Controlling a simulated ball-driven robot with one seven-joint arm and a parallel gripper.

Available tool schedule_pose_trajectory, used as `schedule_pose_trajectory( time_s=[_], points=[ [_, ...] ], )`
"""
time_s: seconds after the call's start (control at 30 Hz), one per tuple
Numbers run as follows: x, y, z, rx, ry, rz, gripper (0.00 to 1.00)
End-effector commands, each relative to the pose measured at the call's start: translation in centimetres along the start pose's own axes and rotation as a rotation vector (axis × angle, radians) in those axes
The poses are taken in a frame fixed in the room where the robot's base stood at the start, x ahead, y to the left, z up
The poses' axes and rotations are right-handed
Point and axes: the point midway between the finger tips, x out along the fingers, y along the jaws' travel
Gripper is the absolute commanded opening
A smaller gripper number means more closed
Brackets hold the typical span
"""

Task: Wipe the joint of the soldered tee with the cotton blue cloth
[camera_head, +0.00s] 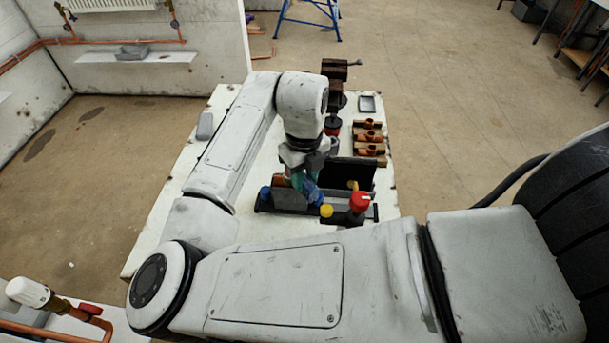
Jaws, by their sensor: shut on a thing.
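My gripper (303,172) points down over a dark tool caddy (288,210) on the white bench, its fingers partly hidden by its own body. It is shut on what looks like the blue cloth (312,191), which hangs bunched at the caddy. A teal patch shows beside it; I cannot tell what it is. Several copper fittings (369,136) sit on wooden blocks to the right of my gripper. I cannot tell which is the soldered tee, and no joint shows clearly.
The caddy also holds a red-capped item (359,201), a yellow-topped item (326,211) and a dark upright panel. A dark vise (336,72) stands at the bench's far end, near a small grey tray (367,103). A grey block (205,126) lies at the left edge.

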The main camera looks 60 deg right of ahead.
Motion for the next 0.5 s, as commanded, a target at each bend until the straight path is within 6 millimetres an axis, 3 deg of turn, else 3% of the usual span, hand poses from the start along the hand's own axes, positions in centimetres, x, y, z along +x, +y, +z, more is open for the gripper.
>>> schedule_pose_trajectory(
  time_s=[0.5],
  points=[
    [0.03, 0.53, 0.08, -0.002, -0.002, 0.0, 0.05]
  ],
)
